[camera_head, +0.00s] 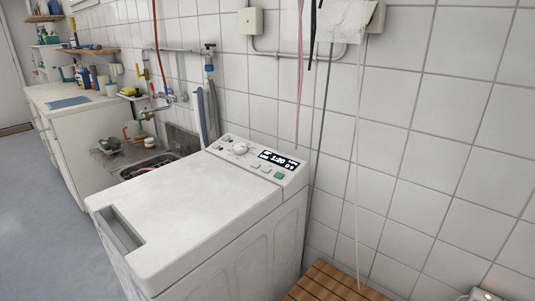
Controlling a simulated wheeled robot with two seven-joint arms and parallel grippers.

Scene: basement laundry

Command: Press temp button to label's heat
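A white top-loading washing machine (190,205) stands in the middle against the tiled wall, lid closed. Its control panel (229,152) runs along the back edge. The panel has a round white dial (240,148), small pale buttons (266,169) and a green button (280,176). A lit black display (278,160) appears to read 1:20, with small text around it too fine to read. Which button is the temp button cannot be told. No care label with a heat mark is readable here. Neither of my grippers is in view.
A wooden slatted surface (330,284) stands right of the machine. Cords hang beside a whitish sheet (344,20) on the wall. A sink (150,165) and a white cabinet (85,140) with bottles lie at left. The floor (45,230) at left is clear.

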